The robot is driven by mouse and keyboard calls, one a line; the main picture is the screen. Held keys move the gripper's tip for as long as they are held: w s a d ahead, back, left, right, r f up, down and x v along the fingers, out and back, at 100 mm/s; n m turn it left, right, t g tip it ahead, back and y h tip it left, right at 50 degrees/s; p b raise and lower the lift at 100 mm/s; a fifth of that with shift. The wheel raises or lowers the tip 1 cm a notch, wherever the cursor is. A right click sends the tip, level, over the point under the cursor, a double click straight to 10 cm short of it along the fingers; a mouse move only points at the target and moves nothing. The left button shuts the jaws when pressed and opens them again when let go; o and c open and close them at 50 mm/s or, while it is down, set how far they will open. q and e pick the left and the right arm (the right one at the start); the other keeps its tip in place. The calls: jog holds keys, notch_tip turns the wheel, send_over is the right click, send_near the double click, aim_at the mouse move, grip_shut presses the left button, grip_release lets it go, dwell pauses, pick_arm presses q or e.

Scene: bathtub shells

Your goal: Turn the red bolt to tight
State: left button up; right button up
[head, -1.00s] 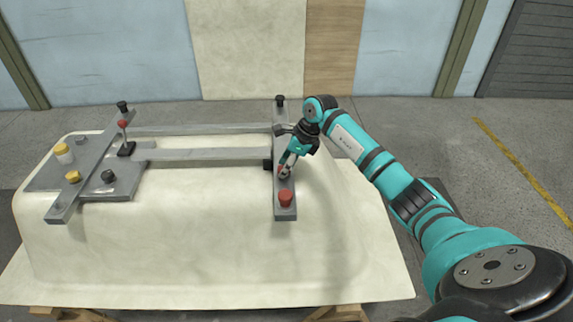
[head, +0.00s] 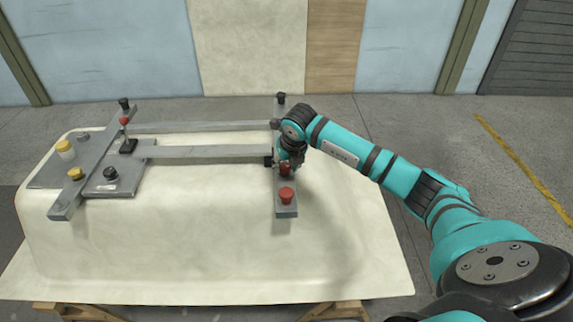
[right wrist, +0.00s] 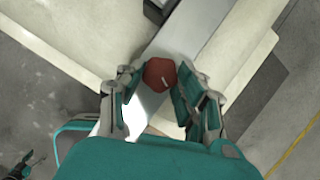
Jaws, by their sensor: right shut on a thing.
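The red bolt (right wrist: 160,75) shows in the right wrist view as a red head with a pale mark on top, on a grey metal bar. My right gripper (right wrist: 155,88) has its fingers on both sides of this head and is shut on it. In the head view the right gripper (head: 287,165) is at the right crossbar (head: 280,206), and some red of the bolt (head: 285,170) shows under it. My left gripper is not in view.
A second red knob (head: 286,195) stands close in front on the same bar. The pale tub shell (head: 180,240) lies under the metal frame. A red-topped lever (head: 124,121) and yellow-topped parts (head: 76,174) are at the left. Open floor is at the right.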

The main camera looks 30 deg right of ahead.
jog(key=m+h+b, duration=0.1)
jog(key=m, duration=0.2)
jog(key=shift+w+a+m, duration=0.1)
jog(key=shift+a+m, duration=0.05)
jog(key=shift+m, duration=0.25)
jog(key=m+g+h+b, duration=0.1)
jog(key=m, duration=0.2)
jog(key=shift+w+a+m+h, duration=0.1)
jog(key=shift+m+h, duration=0.2)
jog(key=m+g+b, duration=0.1)
jog(key=m, duration=0.1)
jog(key=m+g+h+b, duration=0.1)
jog(key=m, duration=0.2)
jog(key=shift+w+r+m, duration=0.1)
jog(key=shift+w+m, duration=0.05)
jog(key=shift+m, duration=0.15)
jog(key=o, duration=1.1)
jog(key=shift+o, duration=0.2)
jog(key=v, duration=1.2)
jog(key=shift+w, duration=0.2)
jog(key=shift+a, duration=0.1)
